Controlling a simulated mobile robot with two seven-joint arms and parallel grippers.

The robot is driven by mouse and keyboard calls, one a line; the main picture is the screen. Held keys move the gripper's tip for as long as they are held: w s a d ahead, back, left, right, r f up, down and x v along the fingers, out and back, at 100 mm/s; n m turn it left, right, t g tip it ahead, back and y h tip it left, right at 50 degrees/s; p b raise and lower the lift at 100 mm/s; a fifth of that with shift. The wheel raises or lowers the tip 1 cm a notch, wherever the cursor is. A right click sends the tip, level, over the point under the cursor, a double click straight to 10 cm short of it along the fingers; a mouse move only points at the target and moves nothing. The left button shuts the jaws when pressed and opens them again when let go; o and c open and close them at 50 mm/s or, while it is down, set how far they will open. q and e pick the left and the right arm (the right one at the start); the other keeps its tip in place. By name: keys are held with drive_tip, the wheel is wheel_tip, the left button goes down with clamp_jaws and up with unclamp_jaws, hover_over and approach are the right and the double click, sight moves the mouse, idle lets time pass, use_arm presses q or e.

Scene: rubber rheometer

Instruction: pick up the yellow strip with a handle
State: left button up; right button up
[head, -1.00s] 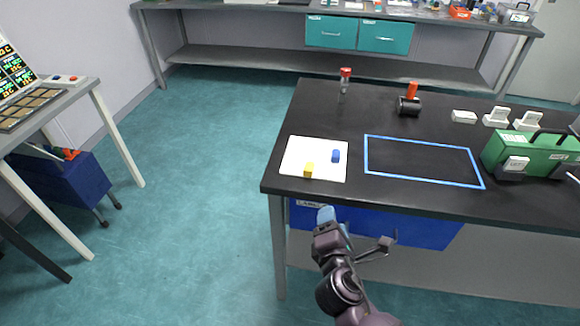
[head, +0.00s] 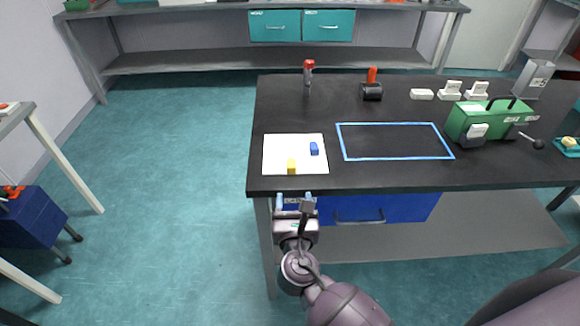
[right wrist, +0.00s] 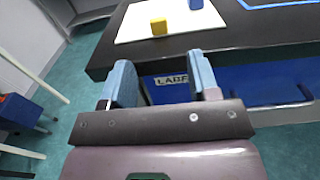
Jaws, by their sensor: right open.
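A small yellow block-like piece (head: 291,167) stands on the white sheet (head: 271,145) near the table's front left corner. It also shows in the right wrist view (right wrist: 158,27), beyond the fingers. I cannot make out a strip or a separate handle on it. My right gripper (head: 294,202) is open and empty, in front of the table's front edge and short of the yellow piece. In the right wrist view its two blue fingers (right wrist: 162,75) stand apart with the table edge beyond them. My left gripper is not in view.
A blue block (head: 314,149) stands on the same sheet. A blue-outlined rectangle (head: 394,158) of bare table is to its right. A red-topped object (head: 308,74), a black roller (head: 371,92) and a green machine (head: 490,122) stand farther off. A blue drawer (head: 395,208) is below the tabletop.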

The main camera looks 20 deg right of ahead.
sight(292, 169)
drive_tip(key=x, duration=0.3)
drive_tip(key=shift+w+d, duration=0.1)
drive_tip(key=shift+w, duration=0.05)
drive_tip(key=shift+r+x, duration=0.2)
drive_tip(key=shift+x, duration=2.6)
drive_tip(key=c, duration=1)
